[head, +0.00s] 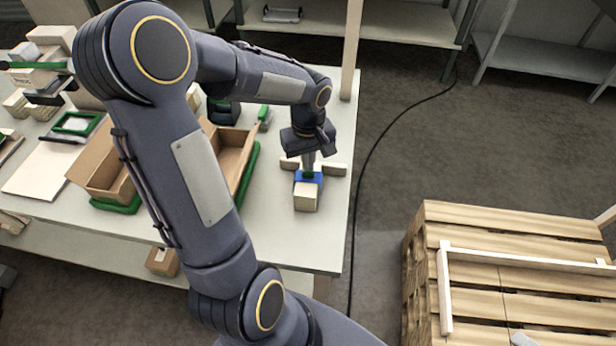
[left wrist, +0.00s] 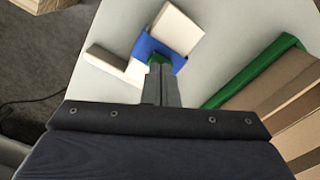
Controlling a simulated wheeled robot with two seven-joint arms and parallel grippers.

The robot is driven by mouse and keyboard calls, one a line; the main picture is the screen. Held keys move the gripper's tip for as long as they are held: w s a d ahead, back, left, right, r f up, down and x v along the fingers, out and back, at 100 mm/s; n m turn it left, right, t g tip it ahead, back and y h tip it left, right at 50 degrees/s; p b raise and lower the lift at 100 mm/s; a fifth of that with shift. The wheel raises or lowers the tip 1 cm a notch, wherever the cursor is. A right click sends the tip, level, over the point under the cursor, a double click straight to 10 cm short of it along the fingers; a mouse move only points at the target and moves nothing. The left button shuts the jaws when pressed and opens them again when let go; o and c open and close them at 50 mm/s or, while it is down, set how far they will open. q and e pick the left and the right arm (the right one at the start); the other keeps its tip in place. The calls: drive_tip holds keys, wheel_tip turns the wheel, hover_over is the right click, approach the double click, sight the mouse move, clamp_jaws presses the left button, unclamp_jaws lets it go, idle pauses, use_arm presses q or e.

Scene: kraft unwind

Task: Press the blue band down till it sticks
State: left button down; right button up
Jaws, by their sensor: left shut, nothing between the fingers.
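The blue band (head: 317,180) lies across a pale wooden block (head: 305,200) near the right edge of the table. In the left wrist view, the band (left wrist: 146,45) wraps over the block (left wrist: 178,28). A small green patch (left wrist: 157,58) shows at the band, right by my fingertips. My left gripper (head: 308,171) points down at the band, shut and empty. In the left wrist view, its fingers (left wrist: 160,72) end at the green patch and hide part of it. I cannot tell whether they press on it. My right gripper is not in view.
Pale wooden strips (head: 334,169) lie beside the block. An open cardboard box (head: 234,150) with green edging stands to the left. A post (head: 351,50) rises at the table's far right corner. A wooden pallet stack (head: 510,230) stands right, with a dark cable on the floor between.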

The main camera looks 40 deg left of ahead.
use_arm(q)
drive_tip(key=shift+f+b, duration=0.4)
drive_tip(key=shift+b, duration=0.05)
idle(1.5)
drive_tip(key=shift+r+p, duration=2.65)
drive_tip(key=shift+r, duration=0.95)
drive_tip(key=s+d+r+m+t+h+b, duration=0.1)
drive_tip(key=s+d+r+m+t+h, duration=0.1)
drive_tip(key=s+d+m, duration=0.3)
drive_tip(key=s+d+r+m+t+h+b, duration=0.1)
drive_tip(key=s+d+r+m+t, duration=0.2)
drive_tip(key=s, duration=0.6)
drive_tip(key=d+m, duration=0.2)
drive_tip(key=d, duration=0.1)
drive_tip(key=shift+s+d+r+t+h, duration=0.3)
drive_tip(key=shift+s+h, duration=0.1)
